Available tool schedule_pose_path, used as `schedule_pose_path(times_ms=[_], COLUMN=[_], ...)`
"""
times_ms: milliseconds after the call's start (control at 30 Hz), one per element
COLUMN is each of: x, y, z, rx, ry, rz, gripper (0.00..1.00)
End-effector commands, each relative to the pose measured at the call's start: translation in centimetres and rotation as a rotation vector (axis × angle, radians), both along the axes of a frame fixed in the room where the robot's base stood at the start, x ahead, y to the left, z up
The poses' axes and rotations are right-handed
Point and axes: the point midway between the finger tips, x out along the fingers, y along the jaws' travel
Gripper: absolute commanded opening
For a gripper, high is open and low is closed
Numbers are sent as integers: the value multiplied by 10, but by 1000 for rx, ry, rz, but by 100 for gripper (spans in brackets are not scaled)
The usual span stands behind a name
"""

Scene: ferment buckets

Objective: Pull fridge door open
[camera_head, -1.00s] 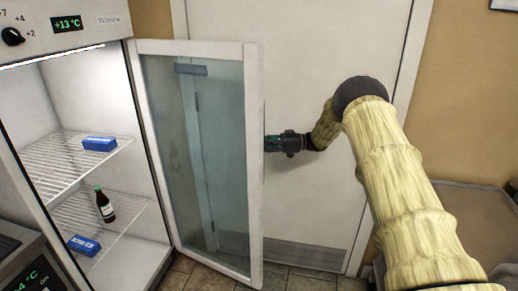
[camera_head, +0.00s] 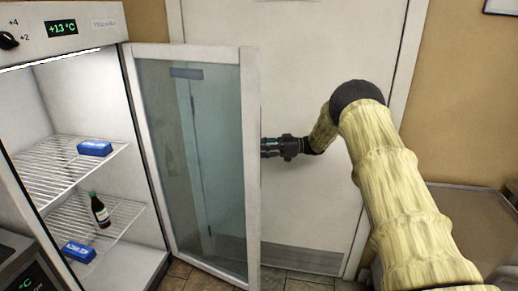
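The fridge (camera_head: 62,28) stands at the left with its glass door (camera_head: 250,170) swung wide open, so the lit inside shows. The door is a white frame around a see-through pane and is hinged on the fridge's right side. My gripper (camera_head: 266,147) is at the outer side of the door, near its free edge at mid height. Its fingertips are hidden behind the door frame, so I cannot tell whether they are open or shut, or whether they touch a handle.
Wire shelves (camera_head: 100,215) in the fridge hold a dark bottle (camera_head: 100,210), an upper blue box (camera_head: 94,148) and a lower blue box (camera_head: 79,251). A white room door (camera_head: 310,60) stands close behind my gripper. A grey surface (camera_head: 470,225) lies at the right.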

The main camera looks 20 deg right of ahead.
Motion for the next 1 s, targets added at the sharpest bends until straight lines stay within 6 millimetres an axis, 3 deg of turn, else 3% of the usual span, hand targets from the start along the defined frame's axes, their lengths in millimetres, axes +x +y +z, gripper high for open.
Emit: schedule_pose_path(times_ms=[167,700,1000], x=[-1,-27,-33], y=[-6,-95,-116], z=[0,-1,-1], rx=[0,1,3], ry=[-1,-1,-1], rz=[3,-1,0], gripper=[37,37,37])
